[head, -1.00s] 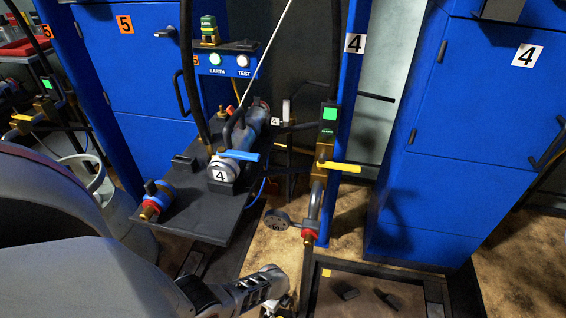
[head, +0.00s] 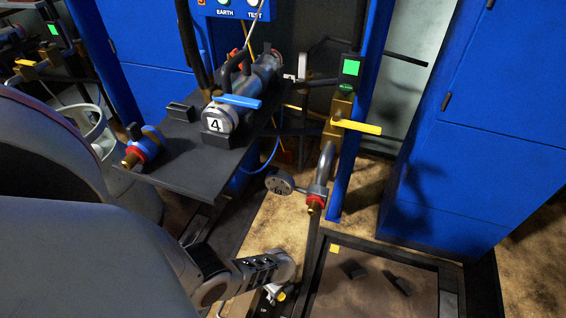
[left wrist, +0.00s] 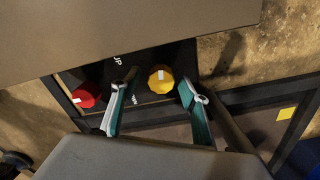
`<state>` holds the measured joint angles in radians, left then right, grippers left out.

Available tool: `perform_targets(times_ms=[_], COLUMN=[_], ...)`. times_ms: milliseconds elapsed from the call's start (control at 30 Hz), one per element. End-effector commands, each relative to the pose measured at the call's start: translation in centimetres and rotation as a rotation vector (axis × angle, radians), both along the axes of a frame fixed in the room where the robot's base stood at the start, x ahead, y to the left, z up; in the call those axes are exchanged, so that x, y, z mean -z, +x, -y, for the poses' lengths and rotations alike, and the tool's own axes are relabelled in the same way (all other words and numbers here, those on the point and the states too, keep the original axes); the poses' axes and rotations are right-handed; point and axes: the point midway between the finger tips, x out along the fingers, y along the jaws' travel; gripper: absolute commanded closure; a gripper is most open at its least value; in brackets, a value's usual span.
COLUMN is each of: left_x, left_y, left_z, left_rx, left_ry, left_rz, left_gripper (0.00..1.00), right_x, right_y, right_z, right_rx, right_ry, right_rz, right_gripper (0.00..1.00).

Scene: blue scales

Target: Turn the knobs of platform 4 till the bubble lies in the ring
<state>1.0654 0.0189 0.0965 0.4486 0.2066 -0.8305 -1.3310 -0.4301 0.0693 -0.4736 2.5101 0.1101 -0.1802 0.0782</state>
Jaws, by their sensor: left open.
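In the left wrist view two knobs show on a dark surface with white lettering: a yellow knob (left wrist: 160,79) and a red knob (left wrist: 84,96) to its left. My left gripper (left wrist: 158,84) is open, its two teal-padded fingers spread wide. The yellow knob appears between the fingertips; I cannot tell whether they touch it. The red knob lies outside the left finger. In the head view my left gripper (head: 272,293) is low in the picture, mostly hidden under my forearm. The bubble and the ring are not visible. My right gripper is not in view.
A bench (head: 190,160) carries a grey cylinder (head: 217,117) marked 4. A pipe with a yellow lever (head: 356,125) and a gauge (head: 279,183) stands right of it. Blue cabinets (head: 450,140) rise at right. A floor frame (head: 390,258) holds small dark pieces.

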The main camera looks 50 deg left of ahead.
Motion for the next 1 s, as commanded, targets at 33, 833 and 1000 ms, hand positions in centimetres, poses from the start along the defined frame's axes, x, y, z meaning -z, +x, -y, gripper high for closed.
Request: perform_targets(times_ms=[33,833,1000], left_x=[0.14,-0.07,-0.04], left_y=[0.01,0.32,0.29], left_z=[0.02,-0.03,-0.02], left_rx=[0.0,-0.156,-0.327], left_ry=[0.0,0.001,0.0], left_rz=[0.0,0.004,0.004], left_gripper=[0.55,0.93,0.93], right_x=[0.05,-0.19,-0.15], right_y=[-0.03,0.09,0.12], right_z=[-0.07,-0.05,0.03], right_rx=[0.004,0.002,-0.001], right_ry=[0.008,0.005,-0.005], right_rz=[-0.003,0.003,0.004], right_gripper=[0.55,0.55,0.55])
